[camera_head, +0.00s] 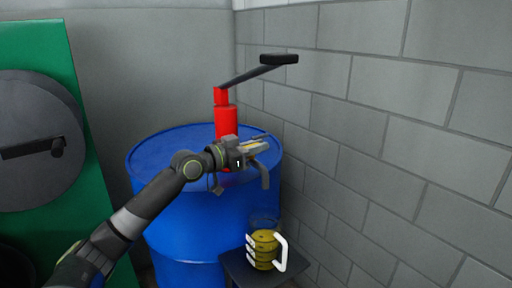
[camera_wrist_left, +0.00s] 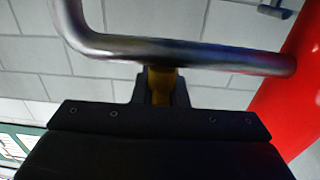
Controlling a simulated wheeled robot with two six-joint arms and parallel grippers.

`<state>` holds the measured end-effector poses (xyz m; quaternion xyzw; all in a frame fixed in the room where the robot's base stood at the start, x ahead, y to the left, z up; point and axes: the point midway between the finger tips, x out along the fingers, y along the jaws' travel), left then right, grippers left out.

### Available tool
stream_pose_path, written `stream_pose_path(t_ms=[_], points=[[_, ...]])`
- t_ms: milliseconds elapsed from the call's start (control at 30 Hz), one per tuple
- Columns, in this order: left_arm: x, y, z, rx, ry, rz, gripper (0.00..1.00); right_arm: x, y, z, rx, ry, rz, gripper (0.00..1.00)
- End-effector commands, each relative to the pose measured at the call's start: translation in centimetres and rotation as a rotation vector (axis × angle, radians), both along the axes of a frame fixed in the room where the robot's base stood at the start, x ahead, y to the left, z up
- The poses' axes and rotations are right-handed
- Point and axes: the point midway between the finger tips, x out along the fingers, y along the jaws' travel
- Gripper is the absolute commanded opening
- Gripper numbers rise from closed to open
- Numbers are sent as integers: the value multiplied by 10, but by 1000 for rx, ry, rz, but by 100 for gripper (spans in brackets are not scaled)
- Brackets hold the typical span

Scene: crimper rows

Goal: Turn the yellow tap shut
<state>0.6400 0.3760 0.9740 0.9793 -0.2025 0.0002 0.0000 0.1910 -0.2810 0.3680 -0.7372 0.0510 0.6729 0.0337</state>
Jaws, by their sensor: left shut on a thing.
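A red pump (camera_head: 226,122) stands on top of a blue drum (camera_head: 180,225). In the left wrist view a grey metal spout (camera_wrist_left: 200,52) runs from the red pump body (camera_wrist_left: 292,75) and bends at the left. The yellow tap (camera_wrist_left: 160,84) sits against the spout, between my left fingers. My left gripper (camera_head: 258,149) is beside the pump, above the drum's right side, shut on the yellow tap. The arm and fingers hide much of the tap and spout in the head view. My right gripper is in neither view.
A clear jug (camera_head: 263,250) with yellow liquid and a white handle stands on a dark stool (camera_head: 238,270) below the spout's side. A black pump lever (camera_head: 262,70) reaches out above the gripper. A block wall is close on the right; a green cabinet (camera_head: 88,150) stands left.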

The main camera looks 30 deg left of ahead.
Motion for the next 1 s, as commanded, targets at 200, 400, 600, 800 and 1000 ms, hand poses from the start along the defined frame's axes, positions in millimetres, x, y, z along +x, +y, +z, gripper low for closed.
stream_pose_path(t_ms=[200,400,600,800,1000], points=[[0,0,2,-1,-4,0,35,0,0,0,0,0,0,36],[0,0,1,-1,-2,0,35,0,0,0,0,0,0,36],[-6,3,0,1,0,1,35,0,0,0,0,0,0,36],[-28,13,-1,7,3,1,35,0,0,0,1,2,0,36],[-52,23,-1,7,4,1,35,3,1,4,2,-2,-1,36]])
